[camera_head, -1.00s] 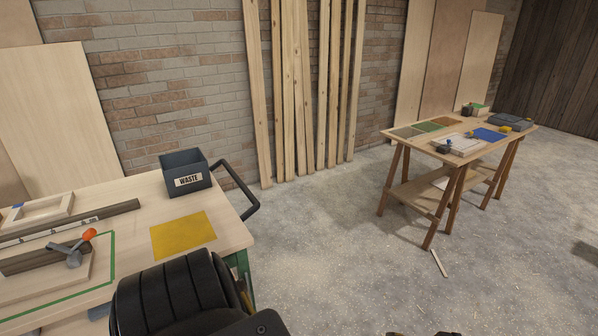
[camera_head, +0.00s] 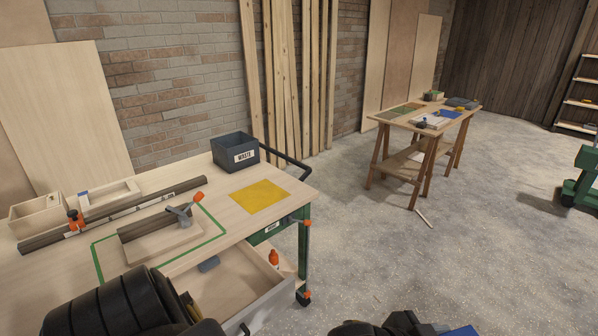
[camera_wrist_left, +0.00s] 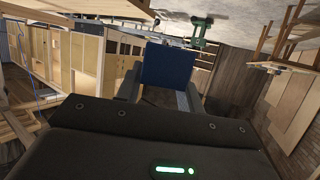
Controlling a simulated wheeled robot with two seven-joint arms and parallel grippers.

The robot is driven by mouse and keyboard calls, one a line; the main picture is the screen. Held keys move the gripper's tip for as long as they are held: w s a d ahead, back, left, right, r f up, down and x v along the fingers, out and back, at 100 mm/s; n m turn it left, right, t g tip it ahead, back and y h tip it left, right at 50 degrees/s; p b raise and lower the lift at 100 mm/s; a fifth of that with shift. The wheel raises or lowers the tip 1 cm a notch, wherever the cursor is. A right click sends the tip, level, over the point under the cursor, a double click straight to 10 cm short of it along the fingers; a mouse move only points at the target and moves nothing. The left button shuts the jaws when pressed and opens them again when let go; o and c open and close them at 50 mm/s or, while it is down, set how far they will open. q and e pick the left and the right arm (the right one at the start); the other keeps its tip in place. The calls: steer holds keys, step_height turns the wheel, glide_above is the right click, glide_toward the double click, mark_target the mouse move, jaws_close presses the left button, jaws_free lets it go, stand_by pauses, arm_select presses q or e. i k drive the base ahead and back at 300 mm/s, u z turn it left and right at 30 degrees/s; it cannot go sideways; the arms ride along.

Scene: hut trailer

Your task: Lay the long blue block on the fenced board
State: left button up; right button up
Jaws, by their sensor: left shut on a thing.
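The long blue block (camera_wrist_left: 166,68) is between the fingers of my left gripper (camera_wrist_left: 158,95) in the left wrist view. The gripper is shut on it, clear of any surface. In the head view a blue end (camera_head: 461,330) shows at the bottom edge beside dark gripper parts, mostly cut off. A pale board with raised edges (camera_head: 112,204) lies at the back left of the near bench, with a small blue piece at one corner. Another pale board (camera_head: 432,122) lies on the far trestle table; its edges are too small to make out. My right gripper is not identifiable.
Free floor lies between bench and trestle table (camera_head: 385,120).

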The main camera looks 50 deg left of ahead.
mark_target(162, 234)
steer(key=k, duration=0.35)
steer(key=u, duration=1.9)
steer(key=i, duration=0.5)
steer(key=z, duration=0.1)
